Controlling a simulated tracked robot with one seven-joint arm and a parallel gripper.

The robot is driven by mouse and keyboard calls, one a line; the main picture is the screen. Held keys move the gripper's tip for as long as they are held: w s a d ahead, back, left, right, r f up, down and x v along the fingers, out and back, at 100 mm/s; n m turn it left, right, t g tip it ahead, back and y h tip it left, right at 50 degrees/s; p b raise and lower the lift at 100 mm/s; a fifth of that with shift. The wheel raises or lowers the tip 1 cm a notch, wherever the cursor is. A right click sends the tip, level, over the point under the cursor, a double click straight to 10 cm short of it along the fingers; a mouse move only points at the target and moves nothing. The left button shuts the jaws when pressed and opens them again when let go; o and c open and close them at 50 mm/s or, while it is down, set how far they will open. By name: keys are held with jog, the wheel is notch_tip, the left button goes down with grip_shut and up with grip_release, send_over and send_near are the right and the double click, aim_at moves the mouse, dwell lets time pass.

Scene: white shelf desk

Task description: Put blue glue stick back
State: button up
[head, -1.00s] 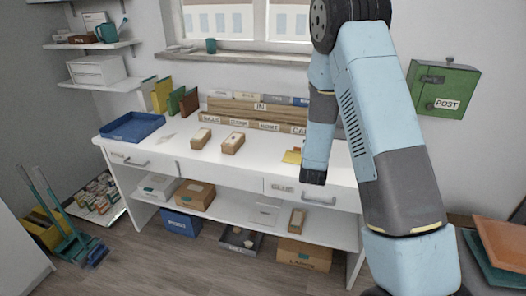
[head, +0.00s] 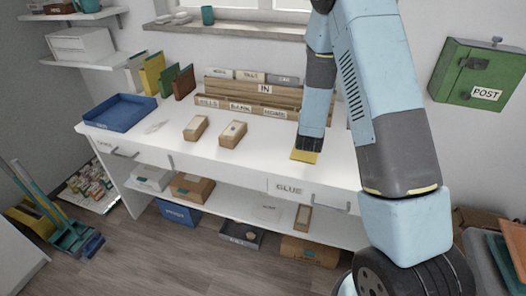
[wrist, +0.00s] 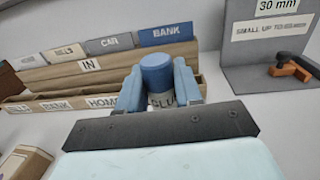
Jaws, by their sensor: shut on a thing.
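The blue glue stick (wrist: 157,76) stands upright between the fingers of my gripper (wrist: 158,88) in the wrist view. Part of its white label with "GLU" shows, and my gripper is shut on it. In the head view my gripper (head: 308,146) is low over the right part of the white desk, and the glue stick cannot be made out there. A drawer front labelled GLUE (head: 288,188) is below the desk top, just under my arm, and looks closed.
A yellow flat thing (head: 304,156) lies under my gripper. A wooden letter sorter (head: 255,98) stands behind, with two small wooden boxes (head: 232,134) to the left. A grey stand (wrist: 268,45) is at the right in the wrist view. The desk's middle front is clear.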

jog(key=shift+d, duration=0.65)
jog(key=s+a+r+m+g+h, duration=0.25)
jog(key=s+a+m+h, duration=0.2)
jog(key=s+a, duration=1.55)
jog(key=shift+n+h, duration=0.35)
jog(key=shift+h, duration=0.1)
jog(key=shift+w+a+f, duration=0.1)
jog(key=shift+w+f, duration=1.45)
jog(key=shift+w, duration=0.5)
jog(key=shift+w+a+f, duration=0.1)
jog(key=shift+w+f, duration=1.45)
jog(key=shift+w, duration=0.45)
jog(key=shift+w+a+f, duration=0.1)
jog(key=shift+w+f, duration=1.45)
jog(key=shift+w, duration=0.5)
jog(key=shift+f, duration=1.5)
